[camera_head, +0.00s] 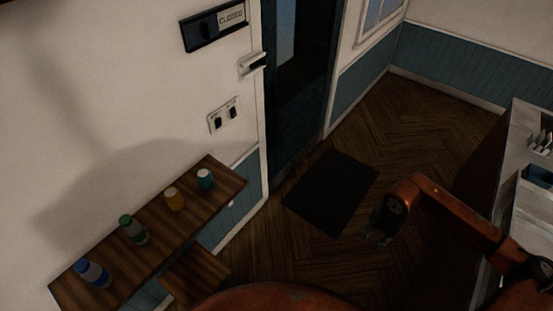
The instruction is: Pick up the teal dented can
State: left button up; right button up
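The teal can (205,179) stands upright near the far right end of a narrow wooden shelf table (185,224) against the left wall. It has a pale top; any dent is too small to make out. My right gripper (378,238) hangs over the dark floor, well to the right of the shelf and apart from the can. Its fingers are dark and small, and I cannot tell if they are open. My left gripper is not in view.
A dark mat (331,191) lies by the door. A counter (526,190) runs along the right.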

aim_at(206, 182)
jog(key=u, duration=1)
jog(key=i, duration=0.9)
jog(key=u, duration=0.85)
